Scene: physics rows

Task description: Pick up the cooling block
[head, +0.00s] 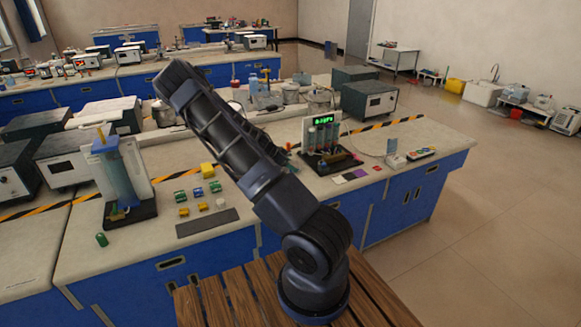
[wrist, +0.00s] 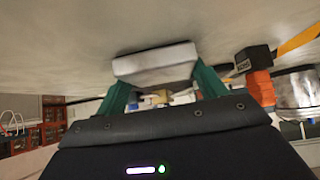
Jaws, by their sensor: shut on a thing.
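A pale grey-white block (wrist: 155,64), which looks like the cooling block, sits between the green fingers of my gripper (wrist: 158,78) in the wrist view. My gripper is shut on it, with one finger at each side. The bench top (wrist: 70,35) fills the upper part of that view, close to the block. I cannot tell whether the block touches it. In the head view my arm reaches over the bench (head: 410,150), and it hides my gripper and the block.
In the wrist view an orange-and-black object (wrist: 258,78) and a metal cylinder (wrist: 297,90) are close on the right. In the head view a device with a green display (head: 322,135) stands right of my arm. A blue-topped stand (head: 118,175) and several small coloured blocks (head: 183,211) are left.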

